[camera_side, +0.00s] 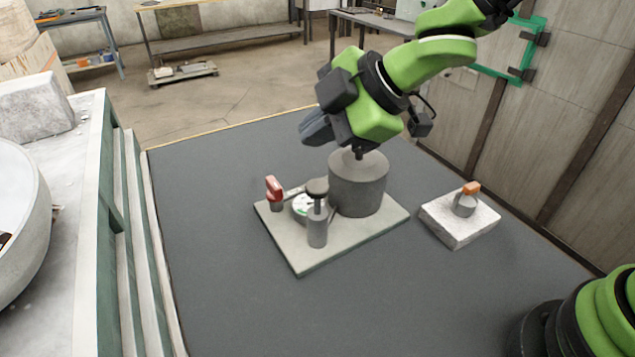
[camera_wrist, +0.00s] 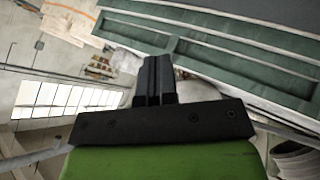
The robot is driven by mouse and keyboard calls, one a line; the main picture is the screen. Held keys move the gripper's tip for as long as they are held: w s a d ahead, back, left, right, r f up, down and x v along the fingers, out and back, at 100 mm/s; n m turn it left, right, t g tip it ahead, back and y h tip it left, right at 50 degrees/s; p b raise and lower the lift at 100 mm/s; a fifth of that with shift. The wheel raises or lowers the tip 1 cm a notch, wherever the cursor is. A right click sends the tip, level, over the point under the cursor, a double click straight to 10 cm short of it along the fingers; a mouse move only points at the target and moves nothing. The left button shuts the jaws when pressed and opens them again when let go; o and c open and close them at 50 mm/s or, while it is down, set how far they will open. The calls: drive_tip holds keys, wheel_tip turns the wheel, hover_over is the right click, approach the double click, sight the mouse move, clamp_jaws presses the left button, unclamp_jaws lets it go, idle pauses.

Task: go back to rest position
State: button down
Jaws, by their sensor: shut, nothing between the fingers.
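My gripper (camera_side: 314,128) is shut and empty in the side view. It hangs at the end of my green arm, above and slightly left of a grey cylindrical pot (camera_side: 357,184). The fingers point left and look apart from the pot, though the gap is hard to judge. In the wrist view my gripper (camera_wrist: 153,75) shows its two dark fingers together, with nothing between them.
The pot stands on a pale plate (camera_side: 300,258) with a grey post-like part (camera_side: 317,225) and a red-topped part (camera_side: 274,190). A white block (camera_side: 455,230) with an orange-topped piece (camera_side: 466,198) is to the right. The dark table (camera_side: 230,300) is clear in front.

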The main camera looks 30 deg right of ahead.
idle(0.6)
drive_tip(key=s+d+r+m+t+h, duration=0.1)
drive_tip(key=s+d+r+m+h, duration=0.2)
drive_tip(key=d+r+m, duration=0.3)
drive_tip(key=s+d+r+m+t+h, duration=0.1)
drive_tip(key=s+d+r+m+h, duration=0.2)
drive_tip(key=d+r+m, duration=0.35)
drive_tip(key=s+d+f+m+g+y, duration=0.1)
drive_tip(key=s+d+f+m, duration=0.1)
drive_tip(key=s+m, duration=0.7)
drive_tip(key=s+d, duration=0.1)
drive_tip(key=s, duration=0.4)
drive_tip(key=shift+s+g+y, duration=0.3)
drive_tip(key=shift+s+y, duration=0.05)
drive_tip(key=shift+y, duration=0.05)
idle(0.4)
